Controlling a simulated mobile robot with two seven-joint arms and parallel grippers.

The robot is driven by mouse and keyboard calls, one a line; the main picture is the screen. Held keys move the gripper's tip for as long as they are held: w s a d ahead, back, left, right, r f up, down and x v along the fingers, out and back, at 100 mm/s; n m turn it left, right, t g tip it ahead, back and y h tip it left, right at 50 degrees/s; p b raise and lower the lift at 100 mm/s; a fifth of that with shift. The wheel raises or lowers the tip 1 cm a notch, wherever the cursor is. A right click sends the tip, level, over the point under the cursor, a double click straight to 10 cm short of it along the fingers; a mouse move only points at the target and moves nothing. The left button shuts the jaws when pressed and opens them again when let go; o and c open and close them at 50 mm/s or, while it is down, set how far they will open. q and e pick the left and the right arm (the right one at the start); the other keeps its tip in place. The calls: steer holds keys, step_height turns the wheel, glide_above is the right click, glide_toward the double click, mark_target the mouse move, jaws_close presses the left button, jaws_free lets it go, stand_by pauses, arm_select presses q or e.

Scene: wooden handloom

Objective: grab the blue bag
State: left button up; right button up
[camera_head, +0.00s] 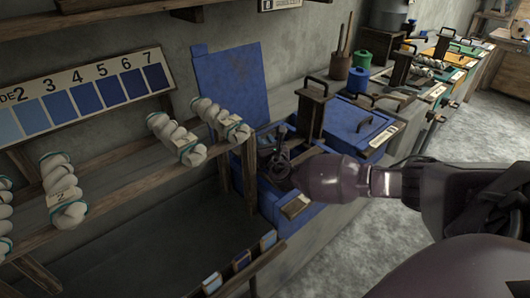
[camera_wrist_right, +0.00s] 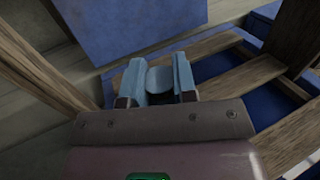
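My right gripper (camera_head: 275,162) is over the blue vat (camera_head: 283,222) in the head view. In the right wrist view its two pale blue-grey fingers (camera_wrist_right: 158,85) stand apart. A rounded pale blue piece (camera_wrist_right: 159,79) shows between them; I cannot tell whether it is held or lies behind them. No thing is clearly recognisable as a blue bag. Small blue packets or cards (camera_head: 241,261) stand in a wooden rack at the lower middle of the head view. My left gripper is not in view.
A raised blue lid (camera_head: 232,85) stands behind the vat. Wooden rails with white yarn skeins (camera_head: 176,139) run along the left. A closed blue vat (camera_head: 352,122) is to the right, with more coloured vats beyond. Open floor (camera_head: 350,240) lies in front.

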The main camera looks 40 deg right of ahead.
jaws_close()
steer(key=shift+r, duration=0.1)
